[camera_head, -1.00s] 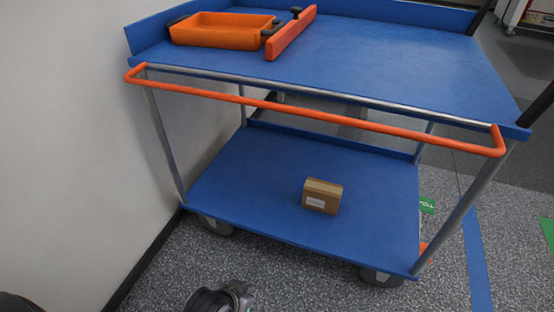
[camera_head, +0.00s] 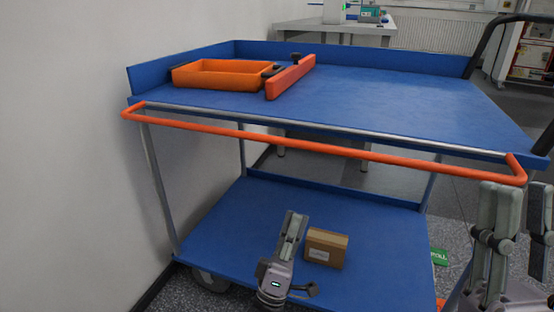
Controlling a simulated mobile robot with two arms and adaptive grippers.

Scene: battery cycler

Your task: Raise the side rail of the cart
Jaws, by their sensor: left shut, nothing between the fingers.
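The blue cart (camera_head: 410,97) stands with its side toward me. Its orange side rail (camera_head: 320,144) runs across the near side just below the top shelf edge, hanging outward in a lowered position. My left gripper (camera_head: 295,220) is shut and empty, pointing up in front of the lower shelf, below the rail and apart from it. My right gripper (camera_head: 520,212) is at the right edge, fingers up and spread, just below the rail's right end; whether it touches the rail is unclear.
An orange tray (camera_head: 222,86) and an orange-red bar-shaped object (camera_head: 290,77) lie on the top shelf. A cardboard box (camera_head: 326,248) sits on the lower shelf (camera_head: 225,225), beside my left gripper. A white wall (camera_head: 65,180) closes off the left. A bench (camera_head: 340,28) stands behind.

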